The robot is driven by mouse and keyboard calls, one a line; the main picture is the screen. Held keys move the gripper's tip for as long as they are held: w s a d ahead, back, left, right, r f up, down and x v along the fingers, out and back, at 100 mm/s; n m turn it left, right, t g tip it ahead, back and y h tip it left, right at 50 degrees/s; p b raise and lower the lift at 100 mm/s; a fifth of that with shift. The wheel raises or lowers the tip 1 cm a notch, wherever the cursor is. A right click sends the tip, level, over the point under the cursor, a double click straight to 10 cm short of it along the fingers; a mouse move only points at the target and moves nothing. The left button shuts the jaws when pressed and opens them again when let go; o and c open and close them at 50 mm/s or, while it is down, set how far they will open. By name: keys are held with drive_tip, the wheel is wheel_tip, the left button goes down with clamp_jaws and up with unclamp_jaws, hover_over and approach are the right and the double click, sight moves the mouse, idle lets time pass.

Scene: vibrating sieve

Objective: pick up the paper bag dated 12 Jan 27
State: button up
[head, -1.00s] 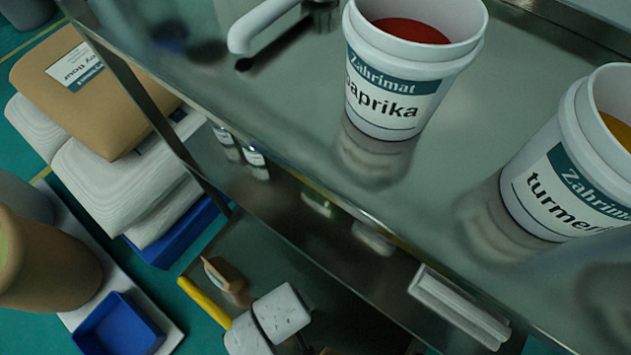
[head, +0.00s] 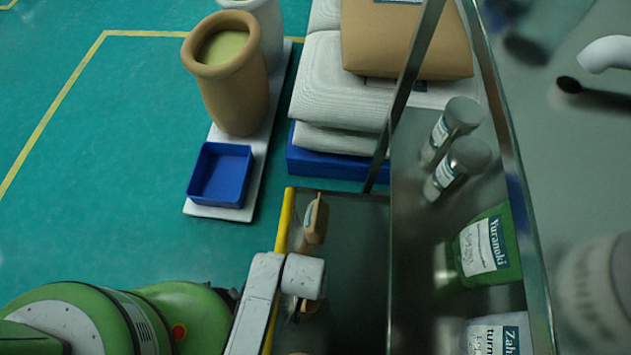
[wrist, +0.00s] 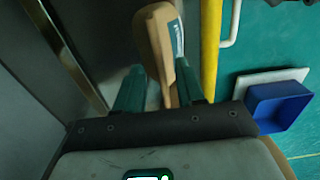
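The fingers are apart. The right finger overlaps the bag's labelled side; I cannot tell whether they touch. In the head view my white wrist hides most of the gripper.
A yellow rail (head: 285,222) edges the lower shelf. A steel post (head: 408,90) and upper shelf with jars (head: 463,165) and a green pouch (head: 487,248) stand right. Left are a blue tray (head: 221,174), a tan pot (head: 238,95) and stacked sacks (head: 340,85). Green floor is clear at far left.

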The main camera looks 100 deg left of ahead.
drive_tip(key=shift+f+b, duration=0.55)
drive_tip(key=shift+f, duration=1.1)
drive_tip(key=shift+f, duration=0.25)
clamp_jaws()
idle(0.7)
